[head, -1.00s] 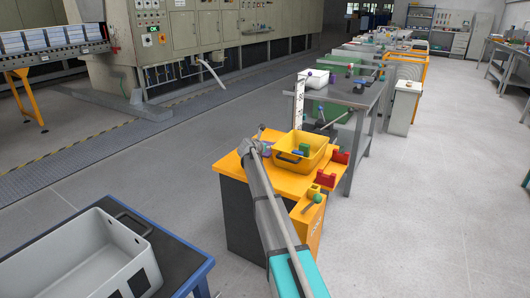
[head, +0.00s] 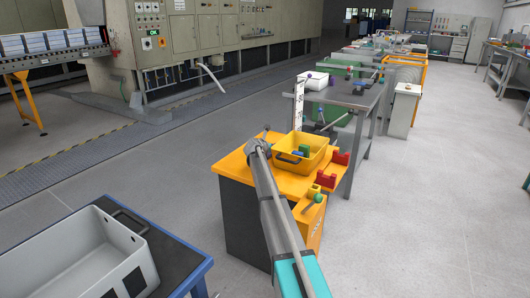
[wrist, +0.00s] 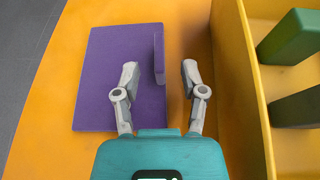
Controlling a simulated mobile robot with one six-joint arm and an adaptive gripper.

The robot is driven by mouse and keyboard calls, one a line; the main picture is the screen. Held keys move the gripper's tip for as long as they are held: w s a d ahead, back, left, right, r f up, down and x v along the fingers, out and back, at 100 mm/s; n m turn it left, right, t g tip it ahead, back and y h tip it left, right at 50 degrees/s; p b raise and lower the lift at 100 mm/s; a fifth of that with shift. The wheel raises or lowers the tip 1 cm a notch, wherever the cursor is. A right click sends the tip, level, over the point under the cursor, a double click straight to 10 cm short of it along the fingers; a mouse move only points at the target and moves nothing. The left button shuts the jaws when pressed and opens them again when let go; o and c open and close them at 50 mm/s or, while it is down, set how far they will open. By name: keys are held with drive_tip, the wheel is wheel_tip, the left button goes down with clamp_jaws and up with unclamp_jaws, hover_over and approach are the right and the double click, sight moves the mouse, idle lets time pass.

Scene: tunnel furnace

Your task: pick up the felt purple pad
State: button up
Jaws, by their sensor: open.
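The felt purple pad (wrist: 105,75) lies flat on the orange table top in the wrist view, left of a yellow bin. A thin purple upright piece (wrist: 159,58) rises near its right edge. My gripper (wrist: 160,74) is open above, one finger over the pad and the other just right of its edge. The upright piece shows between the fingertips, towards their far side. I cannot tell whether either finger touches it. In the head view my arm's end hides the pad at the left of the orange-topped cabinet (head: 235,162).
The yellow bin (head: 318,150) stands close to the right of my gripper and holds green blocks (wrist: 294,37). A grey crate (head: 75,255) is on a blue-framed table in the left foreground.

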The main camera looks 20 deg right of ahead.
drive_tip(key=b+x, duration=0.1)
drive_tip(key=x, duration=0.3)
idle(0.5)
clamp_jaws()
